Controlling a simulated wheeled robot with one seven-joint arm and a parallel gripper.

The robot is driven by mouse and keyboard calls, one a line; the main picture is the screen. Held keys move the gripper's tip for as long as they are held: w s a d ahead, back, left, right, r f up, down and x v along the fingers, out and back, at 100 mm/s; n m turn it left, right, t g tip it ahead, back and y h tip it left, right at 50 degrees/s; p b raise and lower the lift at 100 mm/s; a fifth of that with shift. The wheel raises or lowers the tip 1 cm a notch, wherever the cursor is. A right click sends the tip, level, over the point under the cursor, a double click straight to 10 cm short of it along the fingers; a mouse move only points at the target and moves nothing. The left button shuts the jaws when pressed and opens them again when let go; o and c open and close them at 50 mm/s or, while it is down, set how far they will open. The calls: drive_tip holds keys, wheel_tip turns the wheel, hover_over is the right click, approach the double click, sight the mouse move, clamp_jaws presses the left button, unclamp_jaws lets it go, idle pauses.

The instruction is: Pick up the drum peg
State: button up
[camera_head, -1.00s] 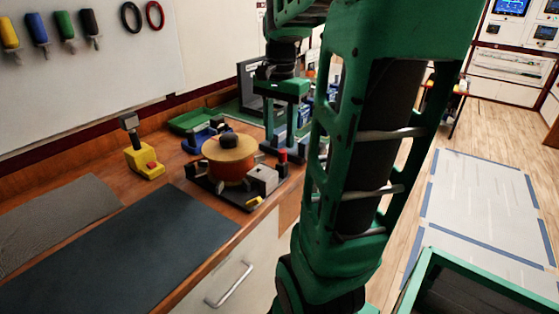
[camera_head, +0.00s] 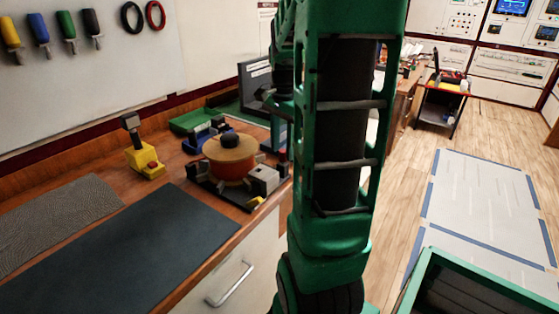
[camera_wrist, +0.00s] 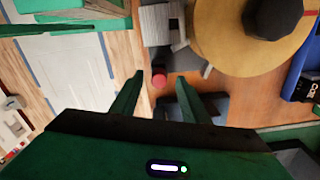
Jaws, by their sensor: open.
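A small peg with a red end and a dark body, which I take for the drum peg (camera_wrist: 159,77), shows in the wrist view between the tips of my gripper (camera_wrist: 160,76). My gripper is open and the two fingers stand apart on either side of it in the picture; I cannot tell how far below the tips it is. The round tan drum (camera_head: 230,154) with a black knob (camera_head: 229,139) stands on the bench, and it also fills the upper right of the wrist view (camera_wrist: 222,45). In the head view my arm hides the gripper and the peg.
A grey block (camera_head: 264,179) sits beside the drum. A dark mat (camera_head: 130,250) covers the bench front.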

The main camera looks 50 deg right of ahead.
drive_tip(key=shift+f, duration=1.15)
clamp_jaws()
drive_tip(key=shift+r, duration=0.15)
drive_tip(key=shift+r, duration=0.5)
drive_tip(key=r, duration=0.3)
drive_tip(key=shift+a+r, duration=0.15)
drive_tip(key=shift+a, duration=0.15)
drive_tip(key=a+r, duration=0.6)
drive_tip(key=a, duration=0.4)
drive_tip(key=shift+w+d+r, duration=0.45)
drive_tip(key=shift+w+d, duration=0.2)
drive_tip(key=shift+w, duration=0.05)
drive_tip(key=shift+w+d+r, duration=0.4)
drive_tip(key=shift+w+d, duration=0.2)
drive_tip(key=shift+w, duration=0.05)
